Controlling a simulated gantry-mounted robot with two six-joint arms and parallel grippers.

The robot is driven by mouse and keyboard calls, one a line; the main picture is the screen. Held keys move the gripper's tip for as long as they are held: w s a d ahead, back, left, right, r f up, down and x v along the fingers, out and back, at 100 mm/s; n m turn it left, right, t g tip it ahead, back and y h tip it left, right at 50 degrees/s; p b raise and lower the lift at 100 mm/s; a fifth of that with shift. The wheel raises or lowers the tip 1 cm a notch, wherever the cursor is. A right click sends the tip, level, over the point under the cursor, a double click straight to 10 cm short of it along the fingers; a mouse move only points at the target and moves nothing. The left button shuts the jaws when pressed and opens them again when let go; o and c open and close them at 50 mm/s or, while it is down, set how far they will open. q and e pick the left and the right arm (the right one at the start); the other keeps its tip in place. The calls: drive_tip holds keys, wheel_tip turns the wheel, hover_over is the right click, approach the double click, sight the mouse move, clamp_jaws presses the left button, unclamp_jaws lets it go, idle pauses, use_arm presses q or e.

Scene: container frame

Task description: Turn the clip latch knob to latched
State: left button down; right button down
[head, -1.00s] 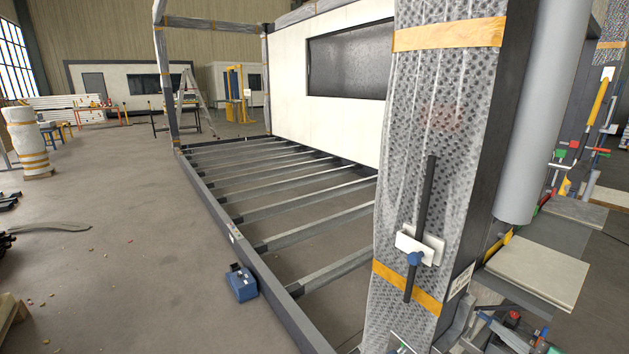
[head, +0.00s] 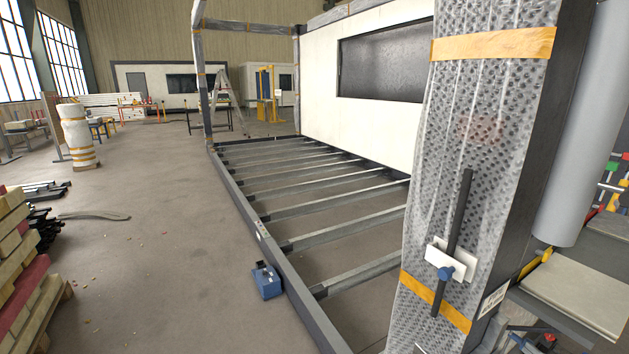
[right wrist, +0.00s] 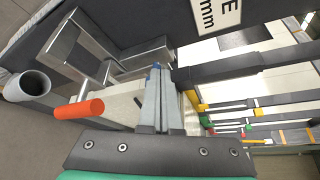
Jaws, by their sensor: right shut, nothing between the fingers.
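The clip latch is a white plate (head: 462,262) on the plastic-wrapped post (head: 480,130), with a long dark bar (head: 462,205) running nearly upright across it. Its blue knob (head: 445,273) sits at the plate's lower edge, in front of the bar. In the right wrist view, my right gripper (right wrist: 158,72) is shut and empty, its grey fingers pressed together. The latch knob cannot be made out in that view, so the gap to it is unclear. My left gripper is not in view.
Orange straps (head: 495,44) circle the post. A blue box (head: 267,282) lies beside the floor frame (head: 285,300). In the wrist view, an orange cylinder (right wrist: 80,111) is left of the fingers.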

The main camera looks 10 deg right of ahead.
drive_tip(key=s+d+p, duration=0.1)
drive_tip(key=s+d, duration=0.1)
drive_tip(key=s, duration=0.3)
drive_tip(key=shift+s, duration=0.35)
